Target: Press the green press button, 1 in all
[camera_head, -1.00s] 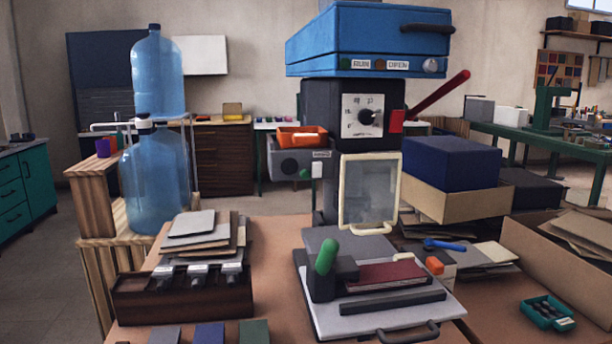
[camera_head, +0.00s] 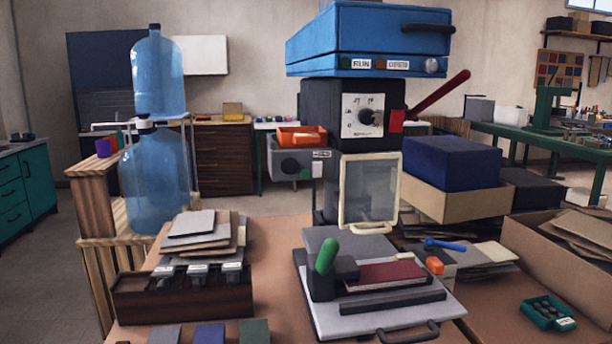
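A machine with a blue top housing (camera_head: 368,38) stands on the far part of the table. Its front strip carries a small round green button (camera_head: 345,63) at the left of a label that seems to read RUN. A brown-red button (camera_head: 380,64) and a pale round knob (camera_head: 431,65) sit farther right on the strip. Another small green spot (camera_head: 305,175) shows under the grey side box (camera_head: 290,162); I cannot tell what it is. Nothing covers the green button on the strip. Neither of my grippers is in view.
A black column with a dial (camera_head: 364,116) and a red lever (camera_head: 440,94) stands below the housing. A clear framed guard (camera_head: 370,190) hangs in front. A green-handled plate tool (camera_head: 326,256), a dark tool rack (camera_head: 183,299) and blue boxes (camera_head: 450,162) crowd the table.

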